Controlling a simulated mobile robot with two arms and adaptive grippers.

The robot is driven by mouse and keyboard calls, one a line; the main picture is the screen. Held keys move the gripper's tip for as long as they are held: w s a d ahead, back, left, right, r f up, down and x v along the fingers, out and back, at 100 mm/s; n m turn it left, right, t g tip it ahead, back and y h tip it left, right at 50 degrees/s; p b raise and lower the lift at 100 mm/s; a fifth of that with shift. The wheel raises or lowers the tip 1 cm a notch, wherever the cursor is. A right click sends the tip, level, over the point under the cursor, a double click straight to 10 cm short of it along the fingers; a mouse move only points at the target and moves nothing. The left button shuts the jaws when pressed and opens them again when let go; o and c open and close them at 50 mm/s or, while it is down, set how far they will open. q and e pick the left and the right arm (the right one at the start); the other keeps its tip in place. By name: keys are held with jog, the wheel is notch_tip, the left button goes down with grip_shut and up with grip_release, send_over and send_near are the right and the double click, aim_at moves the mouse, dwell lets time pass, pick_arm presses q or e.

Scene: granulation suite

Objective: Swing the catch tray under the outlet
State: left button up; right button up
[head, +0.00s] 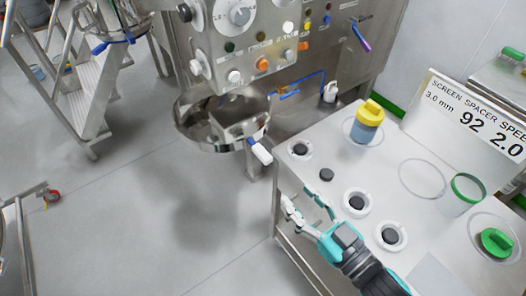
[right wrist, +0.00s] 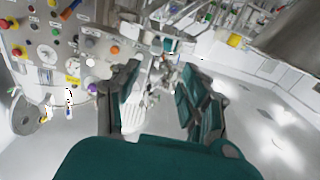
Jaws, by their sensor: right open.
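The catch tray (head: 182,118) is a round, shallow steel dish at the front of the steel machine in the head view. A white handle (head: 261,153) sticks out from its right front side. An outlet cannot be clearly made out. My right gripper (head: 303,204) is open and apart from the handle, below and to its right in the picture, beside the left edge of the worktop. The right wrist view shows its two fingers (right wrist: 163,85) spread. Nothing is clearly held between them. My left gripper is not in view.
A steel worktop (head: 330,215) at right carries a yellow-lidded jar (head: 367,121), a green-rimmed container (head: 464,193) and several white rings with dark centres. Steel steps (head: 82,100) stand at upper left. The grey floor (head: 140,220) is open left of the worktop.

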aim_at(263, 157)
jog(key=p+x, duration=0.1)
jog(key=x, duration=0.8)
jog(key=p+x, duration=0.1)
jog(key=x, duration=0.4)
jog(key=shift+w+d+f+p, duration=0.1)
jog(key=shift+w+f+p, duration=0.2)
jog(key=shift+p, duration=0.05)
grip_shut()
